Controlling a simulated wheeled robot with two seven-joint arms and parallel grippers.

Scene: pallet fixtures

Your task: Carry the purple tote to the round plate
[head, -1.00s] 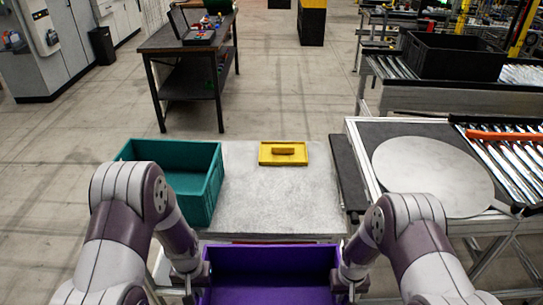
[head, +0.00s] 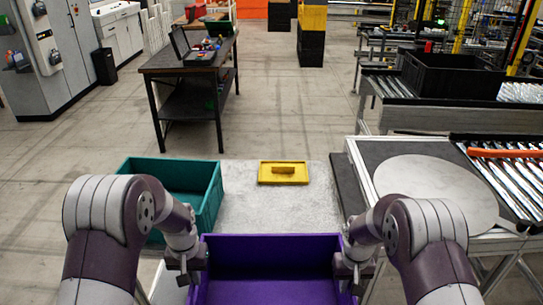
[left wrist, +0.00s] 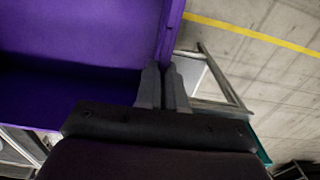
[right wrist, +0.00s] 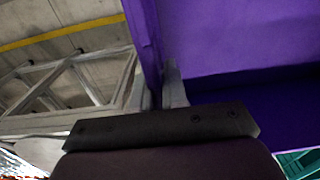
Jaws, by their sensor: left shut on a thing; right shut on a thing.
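The purple tote (head: 270,255) is at the bottom centre of the head view, held between my two arms, and looks empty. My left gripper (head: 192,262) is shut on its left wall; the left wrist view shows the fingers (left wrist: 164,88) on either side of the tote wall (left wrist: 168,35). My right gripper (head: 348,264) is shut on its right wall; the right wrist view shows the fingers (right wrist: 158,85) around that wall (right wrist: 143,35). The round plate (head: 434,192), pale grey, lies on a dark-topped stand at the right, apart from the tote. The tote's underside is hidden.
A teal tote (head: 205,195) stands at the left of a grey table (head: 260,212), with a yellow lid-like piece (head: 283,173) at its far edge. A roller conveyor (head: 510,180) with an orange bar adjoins the plate. A workbench (head: 190,75) stands farther back.

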